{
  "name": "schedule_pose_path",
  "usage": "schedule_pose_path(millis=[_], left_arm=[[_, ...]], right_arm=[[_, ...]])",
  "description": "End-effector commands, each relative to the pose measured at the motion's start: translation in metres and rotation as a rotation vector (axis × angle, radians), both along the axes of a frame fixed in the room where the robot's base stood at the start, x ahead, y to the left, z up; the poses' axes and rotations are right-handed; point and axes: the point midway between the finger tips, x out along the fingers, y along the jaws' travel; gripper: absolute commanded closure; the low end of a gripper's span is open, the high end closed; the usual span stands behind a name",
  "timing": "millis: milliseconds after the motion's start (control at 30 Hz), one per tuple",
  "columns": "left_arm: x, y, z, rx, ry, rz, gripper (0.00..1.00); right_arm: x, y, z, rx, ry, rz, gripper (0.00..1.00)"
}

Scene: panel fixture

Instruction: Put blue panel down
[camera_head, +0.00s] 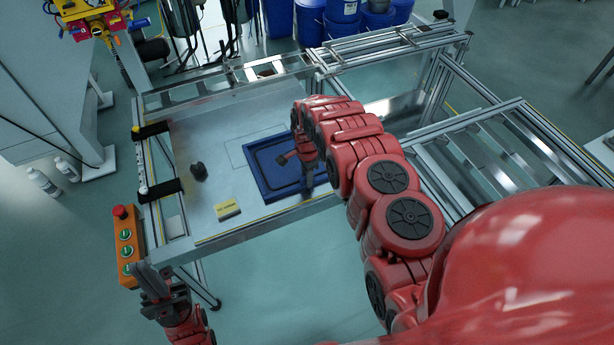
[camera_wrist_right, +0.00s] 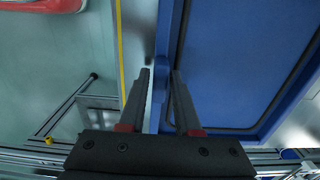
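The blue panel (camera_head: 262,170) is a flat, dark blue rectangle with a raised rim and a black inner line. It lies level at the front right of the work table, though I cannot tell whether its whole underside touches. My right gripper (camera_head: 307,186) points down at its front edge. In the right wrist view the panel (camera_wrist_right: 235,60) fills the right side. A small blue tab (camera_wrist_right: 160,86) on its edge sits between the two fingers (camera_wrist_right: 161,78), with narrow gaps visible. My left gripper (camera_head: 155,277) is low at the left, away from the panel; its finger gap is unclear.
The table (camera_head: 215,150) carries a drawn outline left of the panel, a dark object (camera_head: 198,171) and a yellow block (camera_head: 227,210). An orange button box (camera_head: 128,247) hangs at its front left corner. Metal frames (camera_head: 500,150) stand right. Blue bins (camera_head: 310,20) stand behind.

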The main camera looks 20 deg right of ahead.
Motion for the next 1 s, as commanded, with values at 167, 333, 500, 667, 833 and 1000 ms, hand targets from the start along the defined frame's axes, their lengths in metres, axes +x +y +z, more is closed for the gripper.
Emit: schedule_pose_path(millis=[167,333,500,667,833,1000], left_arm=[[0.000,0.000,0.000,0.000,0.000,0.000,1.00],[0.000,0.000,0.000,0.000,0.000,0.000,1.00],[0.000,0.000,0.000,0.000,0.000,0.000,1.00],[0.000,0.000,-0.004,0.000,0.000,0.000,1.00],[0.000,0.000,-0.011,0.000,0.000,0.000,1.00],[0.000,0.000,-0.018,0.000,0.000,0.000,1.00]], right_arm=[[0.000,0.000,0.000,0.000,0.001,0.000,0.49],[0.000,0.000,0.000,0.000,0.001,0.000,0.49],[0.001,0.000,0.008,-0.001,0.000,0.000,0.49],[0.001,0.000,0.026,0.000,0.001,0.001,0.49],[0.001,0.000,0.057,0.000,-0.001,0.001,0.49],[0.000,0.000,0.088,0.000,-0.001,0.000,0.49]])
